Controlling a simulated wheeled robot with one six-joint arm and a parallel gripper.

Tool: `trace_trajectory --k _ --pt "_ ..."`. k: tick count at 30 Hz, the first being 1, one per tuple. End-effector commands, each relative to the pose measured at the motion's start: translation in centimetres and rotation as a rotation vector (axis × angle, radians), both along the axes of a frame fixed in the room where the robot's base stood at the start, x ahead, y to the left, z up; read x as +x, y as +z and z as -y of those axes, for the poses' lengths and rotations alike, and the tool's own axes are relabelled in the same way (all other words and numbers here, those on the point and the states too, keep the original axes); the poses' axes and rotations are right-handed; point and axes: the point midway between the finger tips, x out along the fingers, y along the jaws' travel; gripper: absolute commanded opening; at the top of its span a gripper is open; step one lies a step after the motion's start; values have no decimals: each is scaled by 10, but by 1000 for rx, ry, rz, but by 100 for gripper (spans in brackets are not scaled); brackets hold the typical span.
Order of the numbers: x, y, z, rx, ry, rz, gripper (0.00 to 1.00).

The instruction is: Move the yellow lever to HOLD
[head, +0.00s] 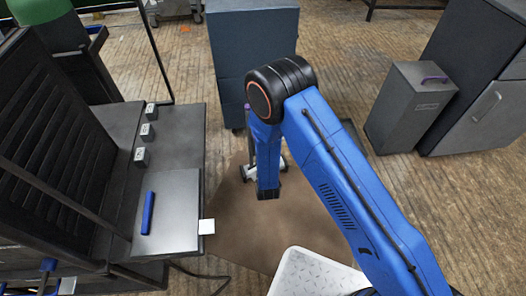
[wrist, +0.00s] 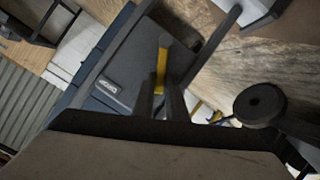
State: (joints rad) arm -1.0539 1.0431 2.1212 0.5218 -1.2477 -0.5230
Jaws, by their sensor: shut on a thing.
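In the wrist view the yellow lever (wrist: 162,68) stands up over a dark grey box (wrist: 128,62), its top end dark. My gripper (wrist: 164,103) is shut on the lower visible part of the lever, with a dark finger on either side. A small pale label (wrist: 112,86) sits on the box to the left of the lever; its lettering is too small to read surely. The lever's lower end is hidden behind my fingers and wrist. In the head view my blue arm reaches forward and down, and the lever cannot be made out there.
A dark blue cabinet (head: 232,50) stands behind my arm. A bench (head: 185,185) at left holds a blue bar (head: 148,213) and small labelled blocks. A grey bin (head: 405,110) stands at right. Wooden floor shows between them. A round dark knob (wrist: 260,103) is close at right in the wrist view.

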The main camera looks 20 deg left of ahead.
Motion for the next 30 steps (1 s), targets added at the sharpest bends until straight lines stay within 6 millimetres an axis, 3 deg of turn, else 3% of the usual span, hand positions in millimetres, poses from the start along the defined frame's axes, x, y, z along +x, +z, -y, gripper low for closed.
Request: trace_trajectory --k 17,18,20,30 --pt "-1 -1 -2 -25 1 24 0" --pt "-1 -1 -2 -25 1 24 17" --pt "-1 -1 -2 -25 2 24 31" --pt "-3 -1 -1 -25 1 23 31"
